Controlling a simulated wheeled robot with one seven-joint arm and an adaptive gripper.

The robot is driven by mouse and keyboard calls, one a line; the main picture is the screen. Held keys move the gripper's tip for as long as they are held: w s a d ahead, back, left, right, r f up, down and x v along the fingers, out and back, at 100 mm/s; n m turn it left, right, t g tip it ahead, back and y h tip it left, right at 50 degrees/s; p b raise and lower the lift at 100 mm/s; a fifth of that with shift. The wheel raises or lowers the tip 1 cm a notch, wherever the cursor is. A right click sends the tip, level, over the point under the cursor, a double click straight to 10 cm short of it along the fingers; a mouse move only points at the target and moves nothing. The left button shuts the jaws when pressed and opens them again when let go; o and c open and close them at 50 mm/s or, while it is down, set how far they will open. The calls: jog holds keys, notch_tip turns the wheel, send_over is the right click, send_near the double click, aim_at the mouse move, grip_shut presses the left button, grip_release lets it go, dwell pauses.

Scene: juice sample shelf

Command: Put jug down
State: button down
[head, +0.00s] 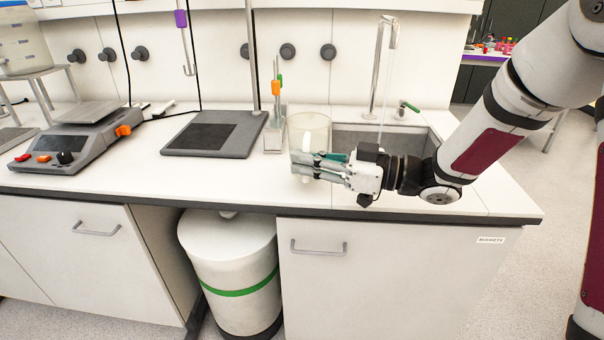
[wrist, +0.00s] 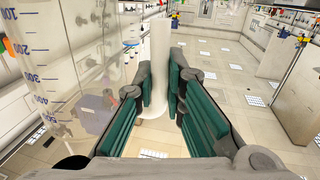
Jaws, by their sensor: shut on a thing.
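A clear jug (head: 315,130) is upright above the front of the white counter, left of the sink. In the wrist view the jug's see-through wall with blue volume marks (wrist: 48,85) fills the left side. My gripper (head: 302,165) reaches in from the right and is shut on the jug's pale handle (wrist: 159,55), which runs between the green finger pads. The fingers hide the jug's lower part in the head view, so I cannot tell whether its base touches the counter.
The sink (head: 350,135) with its tall tap (head: 385,60) lies behind my gripper. A small rack with orange and green tools (head: 275,110) stands just left of the jug. A dark flat plate (head: 210,138) and a grey scale (head: 75,140) are further left. White counter (head: 235,180) is clear in front.

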jog(key=shift+w+a+f+b, duration=0.15)
jog(key=shift+w+a+f, duration=0.05)
jog(key=shift+f, duration=0.35)
jog(key=shift+w+a+f+b, duration=0.15)
jog(key=shift+w+f+b, duration=0.1)
jog(key=shift+f, duration=0.35)
jog(key=shift+w+a+f+b, duration=0.1)
jog(key=shift+w+a+f, duration=0.1)
jog(key=shift+f, duration=0.35)
jog(key=shift+f, duration=0.1)
jog(key=c, duration=1.7)
grip_release()
jog(key=shift+f, duration=0.1)
jog(key=shift+o, duration=0.2)
jog(key=p+v, duration=0.1)
jog(key=v, duration=1.1)
